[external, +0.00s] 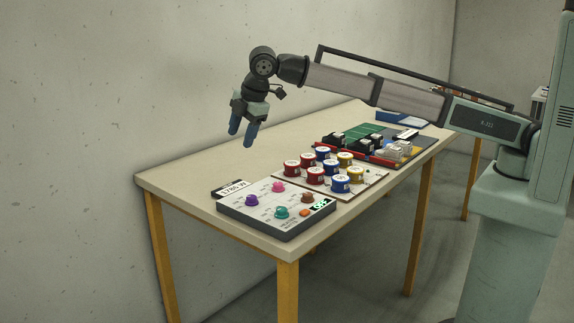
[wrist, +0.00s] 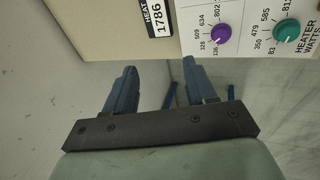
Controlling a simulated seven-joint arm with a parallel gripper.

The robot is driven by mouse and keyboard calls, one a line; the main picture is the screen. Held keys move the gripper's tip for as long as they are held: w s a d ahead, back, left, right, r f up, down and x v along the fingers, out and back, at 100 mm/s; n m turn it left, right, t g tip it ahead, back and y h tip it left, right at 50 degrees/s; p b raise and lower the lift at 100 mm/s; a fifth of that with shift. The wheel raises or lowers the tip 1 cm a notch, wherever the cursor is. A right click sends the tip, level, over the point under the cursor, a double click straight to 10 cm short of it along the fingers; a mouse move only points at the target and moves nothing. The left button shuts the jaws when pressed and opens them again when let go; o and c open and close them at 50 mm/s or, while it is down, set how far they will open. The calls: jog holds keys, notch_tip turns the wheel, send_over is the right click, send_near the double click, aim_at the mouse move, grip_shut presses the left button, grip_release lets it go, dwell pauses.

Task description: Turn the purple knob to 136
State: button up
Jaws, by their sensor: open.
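The purple knob (external: 251,200) is on the left part of a grey and white control panel (external: 262,226), at the near end of the table. In the wrist view the purple knob (wrist: 221,33) is at the upper right, ringed by printed numbers including 328, 509, 634, 802 and, partly readable, 136. Where its pointer stands is too small to tell. My gripper (external: 242,134) is open and empty, in the air above and behind the panel, fingers pointing down. In the wrist view my gripper (wrist: 159,67) shows both fingers apart, clear of the knob.
Several coloured round pots (external: 315,176) stand to the right.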

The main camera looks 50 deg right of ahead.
aim_at(252, 196)
jog(key=s+a+m+g, duration=0.2)
jog(key=s+m+g, duration=0.25)
jog(key=m, duration=1.05)
jog(key=f, duration=0.9)
jog(key=s+f, duration=0.1)
jog(key=f, duration=0.4)
jog(key=shift+a+f, duration=0.1)
jog(key=shift+a, duration=0.3)
grip_shut()
